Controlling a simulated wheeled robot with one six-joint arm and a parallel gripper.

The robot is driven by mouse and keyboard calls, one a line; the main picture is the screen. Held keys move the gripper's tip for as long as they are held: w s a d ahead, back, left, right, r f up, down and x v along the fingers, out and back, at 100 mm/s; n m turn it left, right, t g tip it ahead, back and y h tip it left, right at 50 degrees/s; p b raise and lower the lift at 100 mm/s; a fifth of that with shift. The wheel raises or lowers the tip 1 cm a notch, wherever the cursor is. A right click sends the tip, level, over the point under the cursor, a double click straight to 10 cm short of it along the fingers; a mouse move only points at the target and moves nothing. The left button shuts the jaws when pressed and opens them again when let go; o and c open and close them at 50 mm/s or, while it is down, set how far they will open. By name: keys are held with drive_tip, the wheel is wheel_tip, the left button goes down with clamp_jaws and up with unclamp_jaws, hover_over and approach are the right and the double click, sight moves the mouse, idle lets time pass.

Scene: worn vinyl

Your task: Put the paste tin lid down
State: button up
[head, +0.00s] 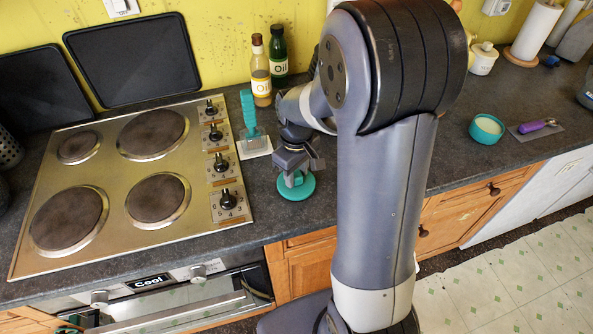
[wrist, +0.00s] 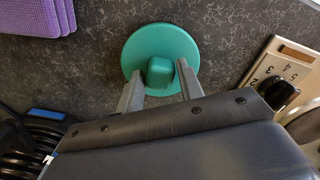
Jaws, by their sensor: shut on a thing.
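The paste tin lid (head: 297,188) is a round teal disc with a knob on top, at the counter's front part, right of the hob. It also shows in the wrist view (wrist: 147,48). My gripper (head: 293,176) points down over it and is shut on the lid's knob; both fingers show beside the knob in the wrist view (wrist: 160,76). The lid lies flat, at or just above the counter; I cannot tell if it touches. The open teal tin (head: 486,129) with pale paste stands on the counter at the right.
The hob (head: 100,205) with knobs is left of the lid. A purple-handled scraper (head: 535,126) lies by the tin. A purple ridged thing (wrist: 35,17) shows in the wrist view.

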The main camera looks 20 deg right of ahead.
sight(297, 174)
drive_tip(key=o, duration=1)
drive_tip(key=shift+f, duration=0.1)
wheel_tip(297, 174, up, 12)
drive_tip(key=shift+r, duration=0.15)
